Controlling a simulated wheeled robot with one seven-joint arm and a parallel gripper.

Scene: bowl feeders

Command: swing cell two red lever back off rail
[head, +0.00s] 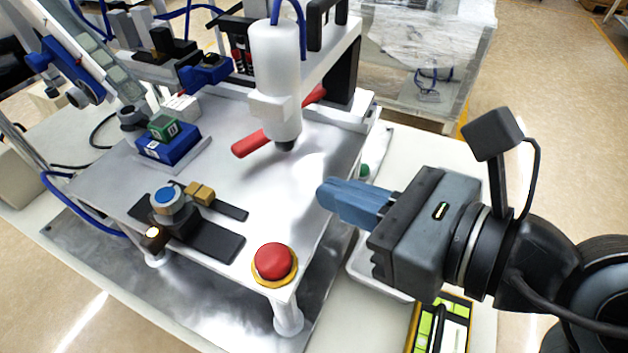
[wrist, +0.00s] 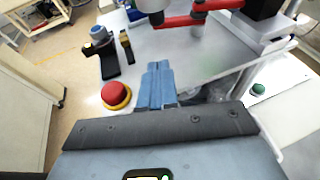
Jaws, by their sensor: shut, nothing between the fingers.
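The red lever (head: 250,143) is a rounded bar at the white vertical cylinder (head: 276,60) over the grey plate. Its near end points left toward the front, and its other end shows on the cylinder's right. The cylinder hides its middle. In the wrist view the red lever (wrist: 185,21) crosses the top. My gripper (head: 328,192) has blue fingers pressed together, with nothing between them. It is right of the lever and apart from it, near the plate's right edge. In the wrist view my gripper (wrist: 158,66) points toward the lever. I cannot make out the rail for certain.
A red push button (head: 273,262) with a yellow ring sits at the plate's front corner. A blue-topped knob (head: 167,200) stands left of it. A blue block (head: 168,143) carries a green one at the left. The plate between button and lever is clear.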

